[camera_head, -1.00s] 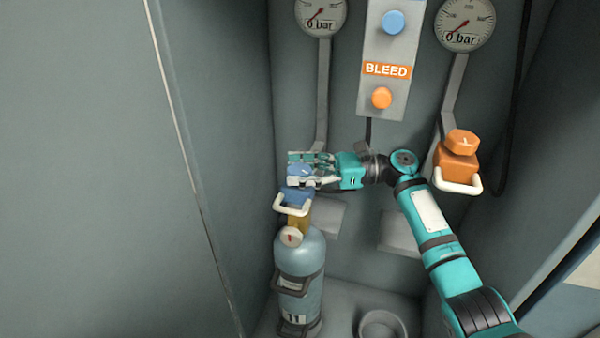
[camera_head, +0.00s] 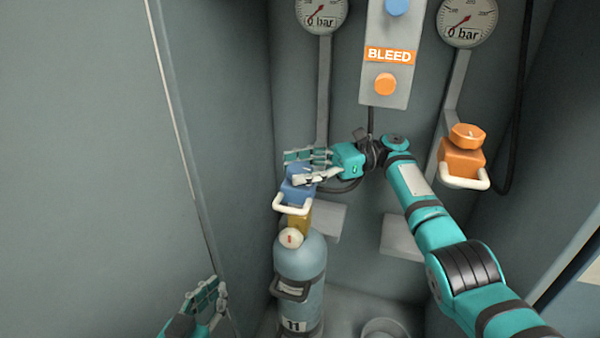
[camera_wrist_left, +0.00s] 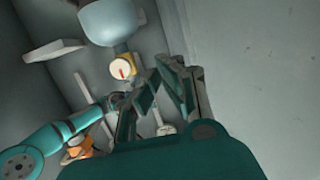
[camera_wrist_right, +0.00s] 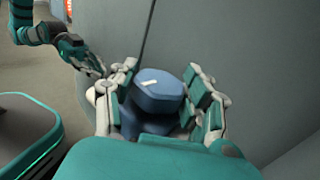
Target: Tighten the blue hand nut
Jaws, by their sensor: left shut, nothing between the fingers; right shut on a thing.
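The blue hand nut (camera_wrist_right: 158,95), with a white mark on top, sits on the blue valve block (camera_head: 296,190) above the grey cylinder (camera_head: 300,262). My right gripper (camera_head: 300,169) is shut on the nut, with its fingers on either side of it. In the right wrist view my right gripper (camera_wrist_right: 160,88) covers the nut's sides. In the head view the fingers hide much of it. My left gripper (camera_head: 208,302) is shut and empty at the lower left, apart from the cylinder. It also shows in the left wrist view (camera_wrist_left: 168,72).
An orange hand nut (camera_head: 467,136) on an orange block (camera_head: 463,160) is at the right. Two gauges, left (camera_head: 321,14) and right (camera_head: 467,20), show a 0 bar label. The bleed panel (camera_head: 388,72) is between them. A wall edge (camera_head: 185,145) stands at the left.

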